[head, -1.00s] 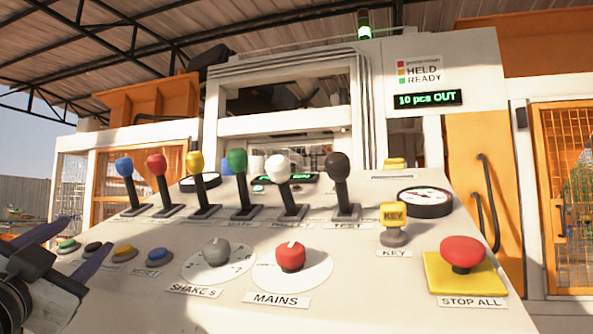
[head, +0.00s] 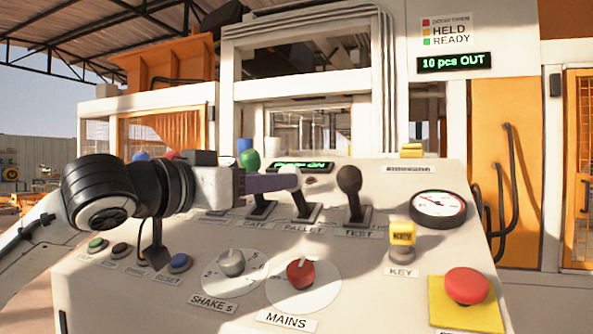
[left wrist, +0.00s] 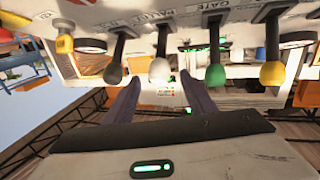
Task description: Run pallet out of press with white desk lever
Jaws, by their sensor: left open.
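The white-knobbed desk lever (head: 306,207) stands on the sloping desk above the PALLET label; its knob is mostly hidden behind my left gripper (head: 284,182) in the head view. In the left wrist view, which is upside down, the white knob (left wrist: 160,70) sits between the tips of the two fingers, at or just past them. My left gripper (left wrist: 159,82) is open, with a gap on each side of the knob. The press (head: 300,87) stands behind the desk. The pallet cannot be made out. My right gripper is not in view.
The green lever (head: 250,160) stands just left of the white one, the black lever (head: 349,180) just right. Below are the grey dial (head: 231,262), red dial (head: 300,273) and red stop button (head: 467,286). A display (head: 455,63) reads "10 pcs OUT".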

